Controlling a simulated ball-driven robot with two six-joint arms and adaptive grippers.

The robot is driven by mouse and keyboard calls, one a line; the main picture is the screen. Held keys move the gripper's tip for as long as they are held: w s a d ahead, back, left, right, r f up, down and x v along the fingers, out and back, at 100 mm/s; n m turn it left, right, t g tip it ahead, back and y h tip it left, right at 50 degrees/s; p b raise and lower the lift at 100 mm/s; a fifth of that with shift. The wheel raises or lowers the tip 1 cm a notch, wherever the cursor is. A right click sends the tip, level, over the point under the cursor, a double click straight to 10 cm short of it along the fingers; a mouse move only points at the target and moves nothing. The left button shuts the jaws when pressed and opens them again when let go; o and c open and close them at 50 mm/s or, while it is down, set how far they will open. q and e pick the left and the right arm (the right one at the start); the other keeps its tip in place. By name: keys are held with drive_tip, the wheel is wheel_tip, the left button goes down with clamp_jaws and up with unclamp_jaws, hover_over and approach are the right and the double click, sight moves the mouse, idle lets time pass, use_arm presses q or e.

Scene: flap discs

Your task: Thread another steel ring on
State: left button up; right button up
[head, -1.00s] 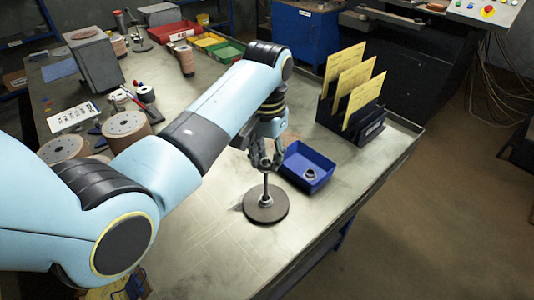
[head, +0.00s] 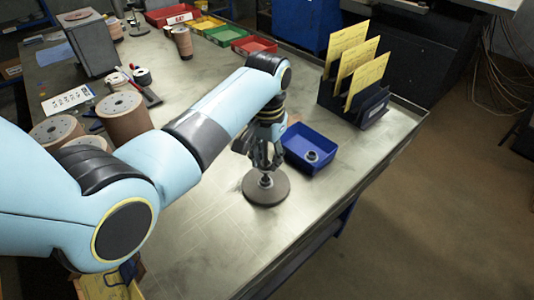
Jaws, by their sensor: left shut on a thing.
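A round dark disc base (head: 277,193) lies on the bench, with an upright rod at its middle. A small grey steel ring (head: 266,181) shows low on the rod, at the disc. My left gripper (head: 264,166) points down over the disc, around the line of the rod, and is shut on a steel ring. The held ring is mostly hidden by the fingers, and the gripper hides most of the rod. More steel ring stock (head: 312,156) lies in the blue bin (head: 295,158) just right of the gripper. My right gripper is out of view.
A dark rack with yellow cards (head: 348,55) stands right of the blue bin. Brown flap-disc stacks (head: 125,118) stand at left, beside my arm. Red, yellow and green trays (head: 224,37) sit at the back. The bench is clear in front of the disc.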

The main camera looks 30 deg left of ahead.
use_arm(q)
drive_tip(key=o, duration=0.8)
drive_tip(key=shift+f, duration=0.2)
wheel_tip(320, 180, up, 12)
drive_tip(key=shift+r+p, duration=0.15)
drive_tip(key=shift+p, duration=0.75)
